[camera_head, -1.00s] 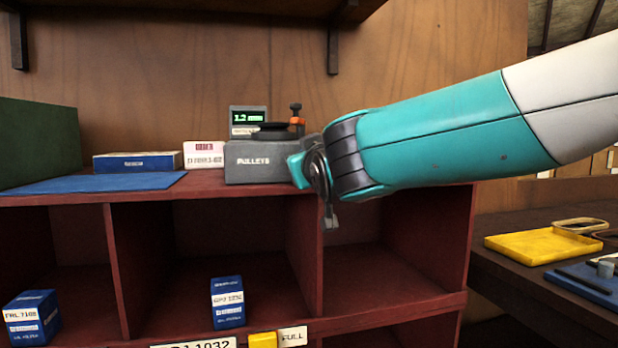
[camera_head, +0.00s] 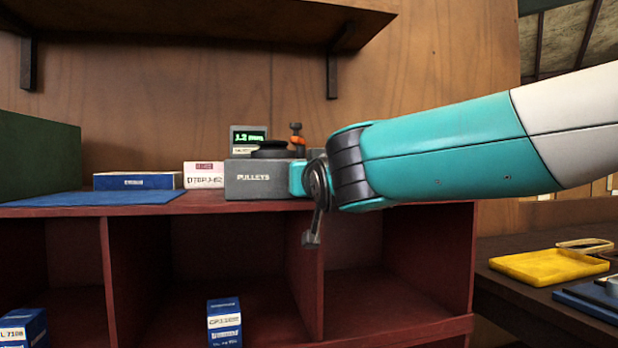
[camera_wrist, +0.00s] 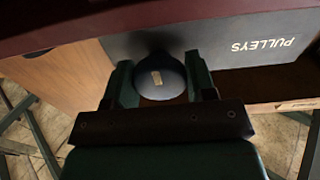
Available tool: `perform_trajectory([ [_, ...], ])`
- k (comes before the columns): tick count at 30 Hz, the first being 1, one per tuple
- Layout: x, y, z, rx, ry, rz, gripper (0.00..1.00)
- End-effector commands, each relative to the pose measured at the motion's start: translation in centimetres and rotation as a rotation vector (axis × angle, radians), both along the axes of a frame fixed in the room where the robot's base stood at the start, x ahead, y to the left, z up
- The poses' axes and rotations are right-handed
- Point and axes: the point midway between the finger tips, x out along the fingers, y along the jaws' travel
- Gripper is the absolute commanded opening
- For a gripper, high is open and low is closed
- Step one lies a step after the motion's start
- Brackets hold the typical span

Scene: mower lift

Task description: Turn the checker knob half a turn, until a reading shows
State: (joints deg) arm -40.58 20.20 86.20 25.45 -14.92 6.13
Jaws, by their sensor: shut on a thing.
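The checker (camera_head: 250,139) stands behind the grey PULLEYS box (camera_head: 262,188) on the red shelf top, its small screen lit with a green reading that looks like "1.2 mm". In the wrist view, the round dark knob (camera_wrist: 172,88) with a small tan mark on its face sits between the two jaws of my gripper (camera_wrist: 161,78), which is shut on it. The PULLEYS box also shows there, with its lettering upside down. In the head view, my wrist is at the right end of the box and hides the knob and fingertips.
A blue mat (camera_head: 95,198), a blue-and-white carton (camera_head: 137,181) and a white labelled carton (camera_head: 203,175) lie to the left, near a green box (camera_head: 35,155). Blue boxes stand in the cubbies below. A yellow tray (camera_head: 548,266) is on the right bench. A bracketed shelf hangs above.

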Motion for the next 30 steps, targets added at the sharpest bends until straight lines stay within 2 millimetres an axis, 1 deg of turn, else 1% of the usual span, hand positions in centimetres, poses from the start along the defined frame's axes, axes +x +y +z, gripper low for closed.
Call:
perform_trajectory([
  [2,0.0,0.0,-0.2,-0.003,0.004,-0.001,0.27],
  [3,0.0,0.0,-0.2,-0.003,0.004,-0.001,0.53],
  [5,0.0,0.0,-0.2,-0.003,0.004,-0.001,0.67],
  [6,0.0,0.0,-0.2,-0.003,0.003,-0.001,0.76],
  [15,-0.1,0.0,-0.1,-0.002,0.0,0.0,0.76],
  [17,-0.4,-0.1,-0.1,-0.002,0.0,0.0,0.76],
  [19,-1.1,-0.3,-0.1,-0.002,0.0,0.0,0.76],
  [23,-3.5,-0.9,-0.1,-0.001,0.0,0.002,0.76],
  [30,-9.6,-2.6,-0.1,-0.001,-0.001,0.004,0.76],
])
